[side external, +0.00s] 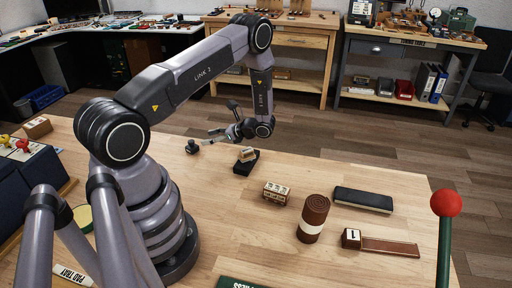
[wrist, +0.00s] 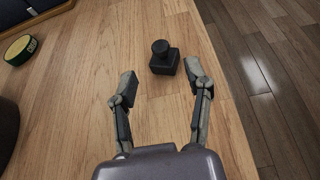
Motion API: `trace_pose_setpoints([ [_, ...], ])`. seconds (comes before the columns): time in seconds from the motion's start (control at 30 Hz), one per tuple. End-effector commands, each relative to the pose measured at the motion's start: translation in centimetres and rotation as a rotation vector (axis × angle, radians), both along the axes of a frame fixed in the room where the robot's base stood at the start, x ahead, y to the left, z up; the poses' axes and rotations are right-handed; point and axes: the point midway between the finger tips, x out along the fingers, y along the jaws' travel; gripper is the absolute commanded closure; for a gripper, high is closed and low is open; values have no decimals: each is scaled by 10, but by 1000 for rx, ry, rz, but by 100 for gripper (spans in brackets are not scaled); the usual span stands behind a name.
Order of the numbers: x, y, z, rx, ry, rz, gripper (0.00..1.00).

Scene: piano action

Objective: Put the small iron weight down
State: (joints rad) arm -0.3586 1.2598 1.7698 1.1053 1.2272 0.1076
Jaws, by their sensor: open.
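The small iron weight (wrist: 164,60) is a dark square block with a round knob on top. It stands upright on the wooden table, and in the side external view it shows as a small dark piece (side external: 192,147) near the far edge. My gripper (wrist: 160,84) is open in the wrist view, with the weight ahead of and between the lines of its fingers, nearer the right finger. Neither finger visibly touches it. In the side external view my gripper (side external: 212,134) is just right of the weight, with its fingers pointing toward it.
A dark block with a wooden piece (side external: 247,156) is right of my gripper. A wooden block (side external: 277,193), brown roll (side external: 313,218), dark felt bar (side external: 363,200) and hammer-like piece (side external: 385,246) lie nearer. A round green tin (wrist: 20,49) is left. The table edge is close to the weight.

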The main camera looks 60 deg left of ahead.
Motion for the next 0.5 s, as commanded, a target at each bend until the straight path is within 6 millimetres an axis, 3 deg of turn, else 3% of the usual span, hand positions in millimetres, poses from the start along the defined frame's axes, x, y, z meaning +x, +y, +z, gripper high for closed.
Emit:
trace_pose_setpoints([
  [0.1, 15, -15, 9, 1, -2, -2, 50],
  [0.33, 31, -30, 23, 1, -18, 7, 50],
  [0.43, 39, -38, 50, 1, -90, 35, 50],
  [0.5, 46, -48, 82, -4, -179, 69, 50],
])
